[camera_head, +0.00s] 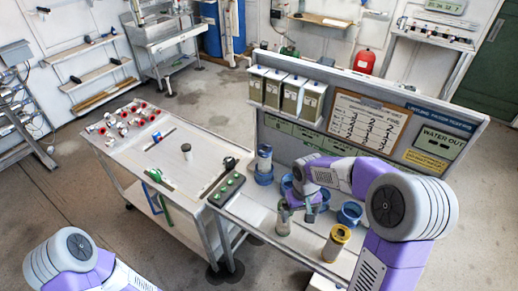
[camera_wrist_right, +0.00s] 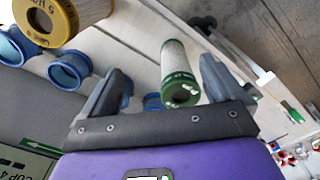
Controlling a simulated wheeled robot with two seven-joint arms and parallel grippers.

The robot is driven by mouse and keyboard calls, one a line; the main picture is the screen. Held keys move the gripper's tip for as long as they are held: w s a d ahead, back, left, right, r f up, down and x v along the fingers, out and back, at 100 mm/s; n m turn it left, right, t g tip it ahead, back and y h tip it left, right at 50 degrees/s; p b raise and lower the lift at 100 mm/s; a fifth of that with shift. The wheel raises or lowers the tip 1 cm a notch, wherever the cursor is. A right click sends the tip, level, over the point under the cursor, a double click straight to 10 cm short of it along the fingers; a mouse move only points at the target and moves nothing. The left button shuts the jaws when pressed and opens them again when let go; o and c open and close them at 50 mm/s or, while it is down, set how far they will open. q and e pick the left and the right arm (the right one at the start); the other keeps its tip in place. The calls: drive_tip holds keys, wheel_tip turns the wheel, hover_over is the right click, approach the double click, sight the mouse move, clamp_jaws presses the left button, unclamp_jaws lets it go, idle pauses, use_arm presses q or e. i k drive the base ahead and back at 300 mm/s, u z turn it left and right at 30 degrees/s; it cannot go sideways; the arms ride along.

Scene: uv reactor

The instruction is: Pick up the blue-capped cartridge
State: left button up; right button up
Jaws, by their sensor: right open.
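A pale cartridge with a bluish top (camera_head: 264,155), apparently the blue-capped one, stands upright in a blue cup (camera_head: 264,177) near the back panel. I cannot make it out in the right wrist view. My right gripper (camera_head: 298,210) is open over the bench, to the right of and in front of it. A white cartridge with a green end (camera_wrist_right: 178,70) shows between the open right jaws (camera_wrist_right: 158,88) in the wrist view; in the head view this cartridge (camera_head: 283,222) stands close by the fingers. I cannot tell if they touch. My left gripper is out of view.
A yellow-topped cartridge (camera_head: 337,240) stands at the bench front. Another blue cup (camera_head: 349,213) is right of my gripper. A panel (camera_head: 385,128) backs the bench.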

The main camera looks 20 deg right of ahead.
sight(264, 151)
drive_tip(key=i, duration=1.1)
